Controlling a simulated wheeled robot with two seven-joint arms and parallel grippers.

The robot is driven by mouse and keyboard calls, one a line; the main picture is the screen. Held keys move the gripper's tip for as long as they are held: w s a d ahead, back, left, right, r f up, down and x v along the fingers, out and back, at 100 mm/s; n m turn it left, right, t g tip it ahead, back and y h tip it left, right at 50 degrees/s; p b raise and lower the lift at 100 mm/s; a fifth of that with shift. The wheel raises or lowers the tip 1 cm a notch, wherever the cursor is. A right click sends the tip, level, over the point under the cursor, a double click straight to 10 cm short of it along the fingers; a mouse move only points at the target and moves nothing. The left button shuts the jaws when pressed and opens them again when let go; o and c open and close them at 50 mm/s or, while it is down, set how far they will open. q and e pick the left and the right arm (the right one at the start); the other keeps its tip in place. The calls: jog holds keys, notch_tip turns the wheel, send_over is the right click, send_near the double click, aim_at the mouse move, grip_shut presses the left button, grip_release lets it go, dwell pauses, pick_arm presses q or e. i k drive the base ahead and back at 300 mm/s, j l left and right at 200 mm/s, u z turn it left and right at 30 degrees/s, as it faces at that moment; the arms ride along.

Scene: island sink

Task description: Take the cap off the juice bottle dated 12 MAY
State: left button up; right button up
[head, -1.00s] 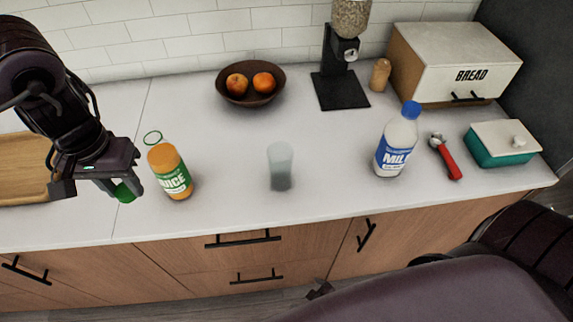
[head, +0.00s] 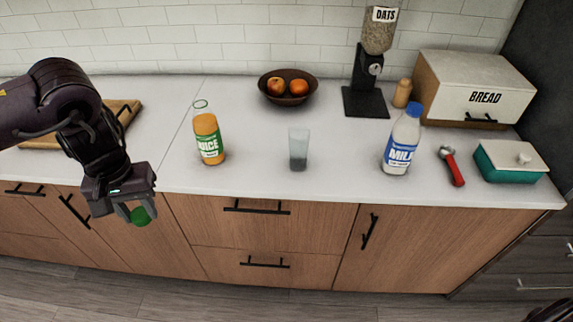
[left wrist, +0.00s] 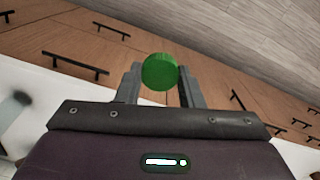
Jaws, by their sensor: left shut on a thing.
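The juice bottle (head: 209,139), orange with a green and white label, stands upright on the counter with its neck open and no cap on it. Its date is not readable here. My left gripper (head: 139,212) is shut on a green cap (head: 143,215), in front of the counter's front edge and to the left of the bottle. In the left wrist view the cap (left wrist: 160,72) sits between the two fingers of the left gripper (left wrist: 160,82).
A clear glass (head: 299,150) stands right of the juice, and a milk bottle (head: 402,140) farther right. A fruit bowl (head: 287,95), grain dispenser (head: 367,100), bread box (head: 475,88), red-handled tool (head: 452,166) and teal container (head: 511,162) are also on the counter (head: 250,170).

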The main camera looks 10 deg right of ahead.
aim_at(205, 124)
jog(key=j+z, duration=0.15)
jog(key=z, duration=1.4)
jog(key=i+j, duration=0.15)
jog(key=j, duration=0.2)
jog(key=i+j+z, duration=0.1)
jog(key=i+j, duration=0.25)
jog(key=j, duration=0.3)
jog(key=z, duration=0.05)
